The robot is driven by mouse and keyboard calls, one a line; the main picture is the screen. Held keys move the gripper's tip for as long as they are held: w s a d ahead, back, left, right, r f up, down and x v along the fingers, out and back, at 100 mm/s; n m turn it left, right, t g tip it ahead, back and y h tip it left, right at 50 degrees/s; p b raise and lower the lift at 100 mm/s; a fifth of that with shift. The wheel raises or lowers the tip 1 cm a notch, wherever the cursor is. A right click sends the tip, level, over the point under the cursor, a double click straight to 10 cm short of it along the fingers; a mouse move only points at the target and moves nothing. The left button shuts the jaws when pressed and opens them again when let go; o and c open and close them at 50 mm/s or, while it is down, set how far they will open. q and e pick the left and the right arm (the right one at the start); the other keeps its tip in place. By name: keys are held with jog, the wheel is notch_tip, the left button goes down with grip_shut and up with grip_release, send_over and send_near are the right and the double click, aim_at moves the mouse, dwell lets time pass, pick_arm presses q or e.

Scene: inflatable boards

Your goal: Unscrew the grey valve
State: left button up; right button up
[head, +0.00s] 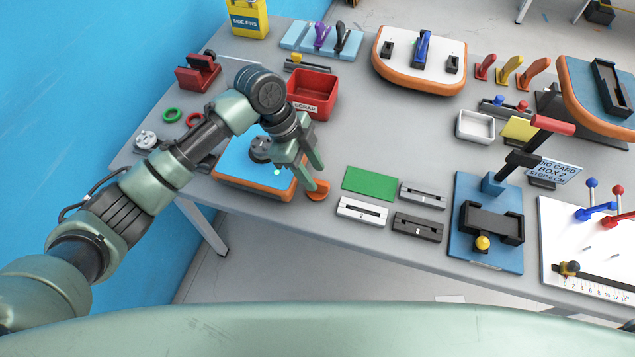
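A small blue-topped board (237,162) with an orange rim lies near the table's front left edge. A round dark grey valve (259,148) sits on its top, partly behind my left gripper. My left gripper (315,179) points down just right of the valve, over the board's right end. Its two fingers look apart, with nothing visible between them. They appear clear of the valve, though the exact gap is hard to judge. A lighter grey round part (146,140) lies at the table's left edge. My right gripper is out of view.
An orange piece (317,191) lies by the fingertips. A red scrap bin (312,94) stands behind my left wrist. Green (172,115) and red (194,120) rings lie left. A green pad (370,183) and slotted blocks (362,211) lie right.

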aim_at(317, 181)
pick_arm(q)
jog(key=x, duration=0.2)
jog(key=shift+s+f+p, duration=0.15)
jog(key=shift+f+p, duration=0.2)
jog(key=shift+p, duration=0.05)
jog(key=shift+d+f, duration=0.2)
jog(key=shift+f, duration=0.45)
jog(key=c, duration=0.8)
grip_shut()
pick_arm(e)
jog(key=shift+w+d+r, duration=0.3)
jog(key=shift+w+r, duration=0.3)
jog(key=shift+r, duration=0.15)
pick_arm(q)
jog(key=shift+r, duration=0.15)
